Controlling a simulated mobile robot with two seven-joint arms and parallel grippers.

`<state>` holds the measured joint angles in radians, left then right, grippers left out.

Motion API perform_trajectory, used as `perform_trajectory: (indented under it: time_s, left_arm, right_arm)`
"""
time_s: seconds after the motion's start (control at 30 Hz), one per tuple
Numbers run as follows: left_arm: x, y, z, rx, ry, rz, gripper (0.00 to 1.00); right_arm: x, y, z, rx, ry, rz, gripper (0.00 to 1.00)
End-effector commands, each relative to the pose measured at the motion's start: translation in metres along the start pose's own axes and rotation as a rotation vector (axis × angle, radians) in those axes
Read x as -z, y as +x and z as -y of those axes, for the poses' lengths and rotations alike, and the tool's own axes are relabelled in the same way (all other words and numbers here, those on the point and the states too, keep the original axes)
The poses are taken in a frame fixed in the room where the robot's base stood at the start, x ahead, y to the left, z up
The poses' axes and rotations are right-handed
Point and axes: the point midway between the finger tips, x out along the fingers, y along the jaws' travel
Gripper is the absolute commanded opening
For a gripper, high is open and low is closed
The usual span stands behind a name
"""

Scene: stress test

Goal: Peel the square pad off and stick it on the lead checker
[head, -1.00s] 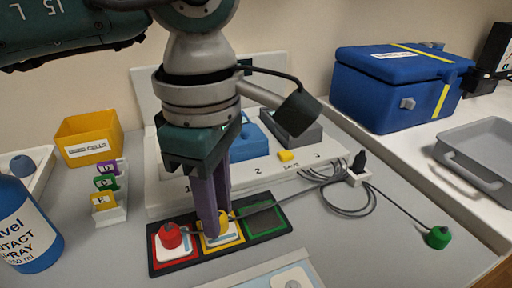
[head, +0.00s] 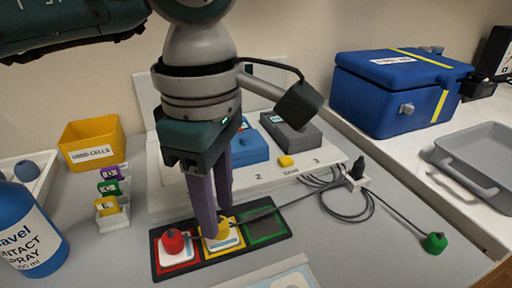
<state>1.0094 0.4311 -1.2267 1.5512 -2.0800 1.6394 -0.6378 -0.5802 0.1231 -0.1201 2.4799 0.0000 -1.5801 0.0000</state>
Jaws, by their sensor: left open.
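A black board (head: 285,238) with red-, yellow- and green-framed squares lies on the table; it looks like the lead checker. A red lead end (head: 173,241) sits on a white square pad (head: 178,257) in the red frame. A yellow lead end (head: 222,231) sits on another white pad (head: 224,243) in the yellow frame. The green square (head: 264,226) is bare. My left gripper (head: 216,222) points down with its purple fingers open at the yellow lead end, partly hiding it. I cannot tell whether they touch it. My right gripper is out of view.
A green lead end (head: 434,243) lies at the right on its cable. A pale card (head: 285,279) is cut off at the bottom edge. A raised white stand (head: 325,165) with numbered boxes is behind the board. A blue spray bottle (head: 28,235) stands at left.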

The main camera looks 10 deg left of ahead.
Motion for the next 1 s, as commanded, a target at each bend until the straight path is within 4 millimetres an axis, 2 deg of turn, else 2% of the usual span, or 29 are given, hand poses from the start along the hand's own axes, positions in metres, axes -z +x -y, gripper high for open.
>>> perform_trajectory:
  time_s: [0.43,0.73,0.77,1.0]
  left_arm:
    - [0.000,-0.021,0.000,0.000,0.000,0.000,0.40]
    - [0.000,-0.023,0.000,0.000,-0.001,0.000,0.40]
    - [0.000,-0.023,0.000,0.000,-0.001,0.000,0.41]
    - [0.000,-0.023,0.000,0.000,0.000,0.000,0.68]
  right_arm:
    - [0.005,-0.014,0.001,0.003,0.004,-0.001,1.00]
    - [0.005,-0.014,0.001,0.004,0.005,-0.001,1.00]
    - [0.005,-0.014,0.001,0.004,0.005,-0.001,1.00]
    - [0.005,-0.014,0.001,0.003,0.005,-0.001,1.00]
